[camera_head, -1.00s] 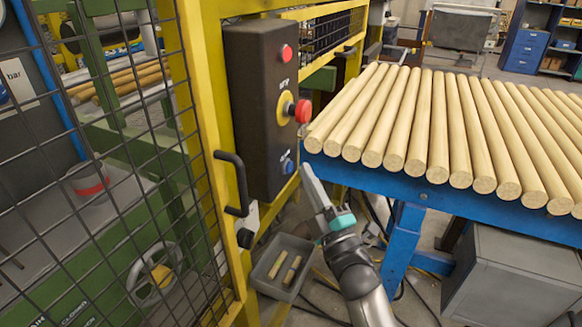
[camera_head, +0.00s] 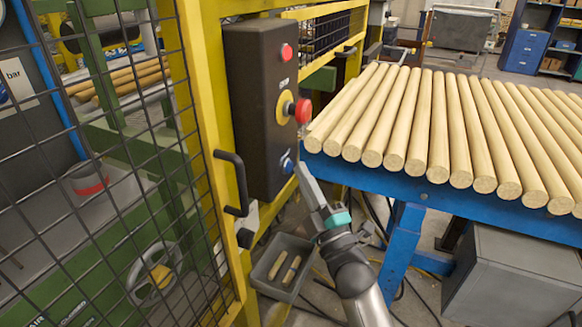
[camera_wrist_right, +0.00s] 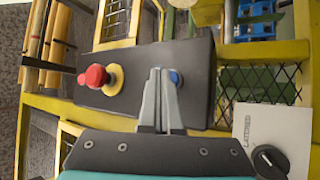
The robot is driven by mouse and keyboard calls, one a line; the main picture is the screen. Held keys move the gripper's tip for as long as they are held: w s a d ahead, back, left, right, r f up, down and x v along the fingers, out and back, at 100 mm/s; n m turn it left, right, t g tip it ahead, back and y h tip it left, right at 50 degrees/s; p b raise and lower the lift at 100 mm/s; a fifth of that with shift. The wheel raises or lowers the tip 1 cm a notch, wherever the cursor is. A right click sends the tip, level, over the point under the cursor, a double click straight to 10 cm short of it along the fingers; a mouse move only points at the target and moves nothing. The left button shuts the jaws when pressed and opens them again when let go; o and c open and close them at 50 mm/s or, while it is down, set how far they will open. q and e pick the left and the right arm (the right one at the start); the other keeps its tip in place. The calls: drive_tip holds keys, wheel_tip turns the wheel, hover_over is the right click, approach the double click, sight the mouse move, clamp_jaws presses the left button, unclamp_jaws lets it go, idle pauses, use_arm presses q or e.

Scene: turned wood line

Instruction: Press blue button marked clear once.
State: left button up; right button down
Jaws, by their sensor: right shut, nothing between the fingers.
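The blue button (camera_head: 288,165) is the lowest one on the dark control box (camera_head: 252,110), which is fixed to the yellow post. My right gripper (camera_head: 300,167) is shut and empty, with its fingertips right beside the blue button. In the right wrist view the shut fingers (camera_wrist_right: 160,72) point at the box, and the blue button (camera_wrist_right: 176,78) shows partly behind their right side. I cannot tell whether the tips touch it. The marking by the button is too small to read. My left gripper is not in view.
Above the blue button are a red mushroom button (camera_head: 302,111) on a yellow collar and a small red button (camera_head: 286,53). A black handle (camera_head: 236,183) is on the mesh door. A blue table (camera_head: 440,205) with wooden rods stands right. A grey bin (camera_head: 261,272) sits below.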

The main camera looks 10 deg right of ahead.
drive_tip(key=shift+w+a, duration=0.2)
drive_tip(key=shift+a, duration=0.1)
idle(0.5)
drive_tip(key=shift+d, duration=0.1)
drive_tip(key=shift+s+d, duration=0.45)
drive_tip(key=shift+d, duration=0.15)
idle(0.3)
drive_tip(key=s+d+p, duration=0.1)
drive_tip(key=d, duration=0.1)
drive_tip(key=s+d, duration=0.1)
drive_tip(key=d, duration=0.1)
drive_tip(key=shift+s+p, duration=0.35)
drive_tip(key=shift+s, duration=0.05)
idle(0.4)
